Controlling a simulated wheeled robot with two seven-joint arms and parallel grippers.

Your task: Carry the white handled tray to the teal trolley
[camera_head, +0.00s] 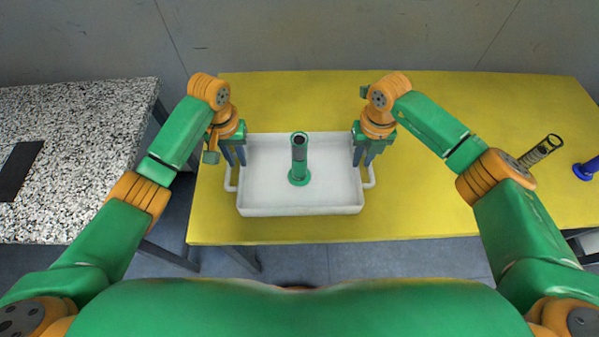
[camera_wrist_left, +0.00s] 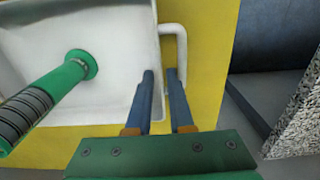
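The white handled tray (camera_head: 300,202) rests on the yellow table, with a handle on its left and right sides. A green tube-like scanner (camera_head: 299,160) stands upright in it. My left gripper (camera_head: 236,164) is above the left handle; in the left wrist view its two fingers (camera_wrist_left: 160,74) are apart, near the tray wall and the handle (camera_wrist_left: 181,42). Whether the handle lies between them I cannot tell. My right gripper (camera_head: 364,164) is above the right handle (camera_head: 370,178), its fingers apart. No teal trolley is in view.
The yellow table (camera_head: 300,100) is clear behind the tray. A speckled table (camera_head: 80,120) with a black mat (camera_head: 18,170) stands left, across a gap.

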